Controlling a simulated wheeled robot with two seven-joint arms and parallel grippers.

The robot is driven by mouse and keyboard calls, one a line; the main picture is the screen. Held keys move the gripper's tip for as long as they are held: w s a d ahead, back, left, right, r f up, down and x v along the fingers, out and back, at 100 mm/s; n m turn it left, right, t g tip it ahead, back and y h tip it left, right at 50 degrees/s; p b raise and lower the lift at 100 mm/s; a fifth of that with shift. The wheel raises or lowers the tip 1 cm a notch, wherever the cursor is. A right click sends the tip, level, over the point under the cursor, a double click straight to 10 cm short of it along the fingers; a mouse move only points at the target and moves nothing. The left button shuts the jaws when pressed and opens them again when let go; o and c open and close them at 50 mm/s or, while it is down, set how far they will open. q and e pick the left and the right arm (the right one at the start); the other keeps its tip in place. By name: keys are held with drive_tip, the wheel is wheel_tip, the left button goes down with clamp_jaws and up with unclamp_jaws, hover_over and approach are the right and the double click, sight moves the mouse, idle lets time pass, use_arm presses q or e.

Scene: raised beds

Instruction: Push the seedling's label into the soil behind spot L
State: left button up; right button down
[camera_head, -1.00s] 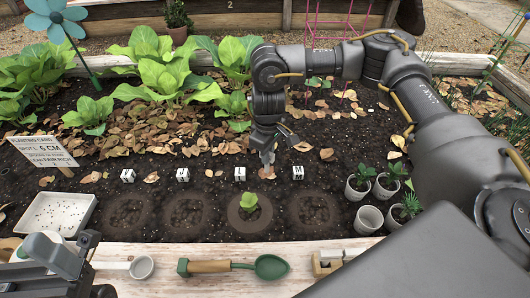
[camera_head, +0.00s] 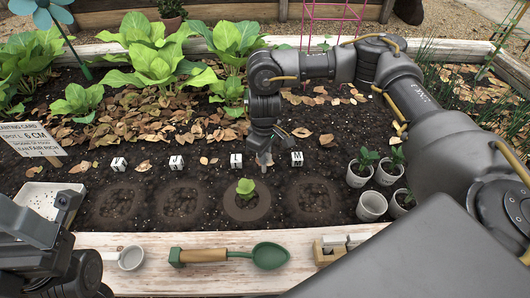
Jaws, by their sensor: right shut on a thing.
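The seedling (camera_head: 246,187) stands upright in the round soil patch of spot L (camera_head: 232,206). The white block marked L (camera_head: 236,160) sits just behind that patch. My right gripper (camera_head: 266,152) points down behind and slightly right of the seedling, between the L block and the M block (camera_head: 297,158). It is shut on a small pale label (camera_head: 266,160), mostly hidden by the fingers. I cannot tell whether the label's lower end touches the soil. My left gripper (camera_head: 55,212) is at the lower left, away from the seedling, its jaw opening unclear.
Several small pots (camera_head: 371,206) stand right of the spots. A white tray (camera_head: 45,197) is partly behind my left gripper. Dry leaves lie behind the blocks.

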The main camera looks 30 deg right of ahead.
sight(265, 171)
drive_tip(key=shift+f, duration=0.25)
idle(0.6)
drive_tip(key=shift+f+p, duration=0.3)
drive_tip(key=shift+p, duration=1.1)
idle(1.2)
drive_tip(key=shift+f, duration=1.85)
idle(0.4)
drive_tip(key=c, duration=1.4)
unclamp_jaws()
drive_tip(key=shift+o, duration=0.2)
